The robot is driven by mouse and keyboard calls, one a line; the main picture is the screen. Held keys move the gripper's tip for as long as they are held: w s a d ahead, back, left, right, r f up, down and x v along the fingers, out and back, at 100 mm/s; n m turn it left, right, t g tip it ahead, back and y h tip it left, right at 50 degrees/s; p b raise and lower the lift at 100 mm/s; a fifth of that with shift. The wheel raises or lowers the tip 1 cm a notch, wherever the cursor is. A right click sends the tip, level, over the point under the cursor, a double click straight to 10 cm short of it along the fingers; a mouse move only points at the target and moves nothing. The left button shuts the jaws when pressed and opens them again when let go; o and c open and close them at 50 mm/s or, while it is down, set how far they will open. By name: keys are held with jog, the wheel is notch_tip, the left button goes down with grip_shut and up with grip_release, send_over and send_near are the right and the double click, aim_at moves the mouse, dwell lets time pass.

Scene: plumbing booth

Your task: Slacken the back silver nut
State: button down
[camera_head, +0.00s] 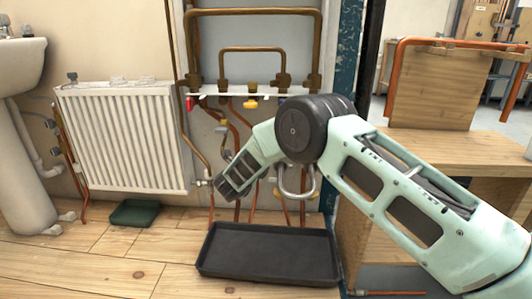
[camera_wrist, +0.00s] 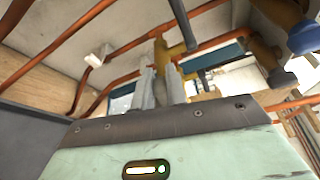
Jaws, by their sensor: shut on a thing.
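In the wrist view my gripper (camera_wrist: 160,91) has its two pale grey fingers upright and close together. They are shut around the lower end of a brass fitting (camera_wrist: 161,55), where the silver nut sits, mostly hidden between the fingers. The fitting joins a copper pipe and has a side branch at its top. In the head view my arm reaches from the right to the pipework below the white manifold board. My wrist covers the nut there, and the fingertips cannot be made out.
A white radiator (camera_head: 125,140) stands left of the arm. Copper pipes (camera_wrist: 120,50) run close around the gripper. A black tray (camera_head: 268,254) lies on the floor below, with a small green tray (camera_head: 135,213) to its left. A wooden bench (camera_head: 440,155) stands at right.

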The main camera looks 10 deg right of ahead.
jog(key=shift+s+d+f+n+t+h+p, duration=0.1)
jog(key=shift+f+n+t+h+p, duration=0.15)
jog(key=shift+f+n+t, duration=0.95)
jog(key=shift+d+f+n+g+h+p, duration=0.15)
jog(key=shift+f+n, duration=0.3)
jog(key=shift+n, duration=1.7)
jog(key=shift+s+d+f+n+t+h+p, duration=0.25)
jog(key=shift+f+n+t, duration=0.5)
jog(key=shift+n, duration=0.9)
jog(key=shift+w+a+f, duration=0.1)
jog(key=shift+w+a, duration=0.05)
jog(key=c, duration=1.4)
grip_release()
jog(key=shift+c, duration=0.2)
jog(key=p+v, duration=0.6)
jog(key=v, duration=1.1)
jog(key=shift+f, duration=0.2)
jog(key=shift+a+r, duration=0.1)
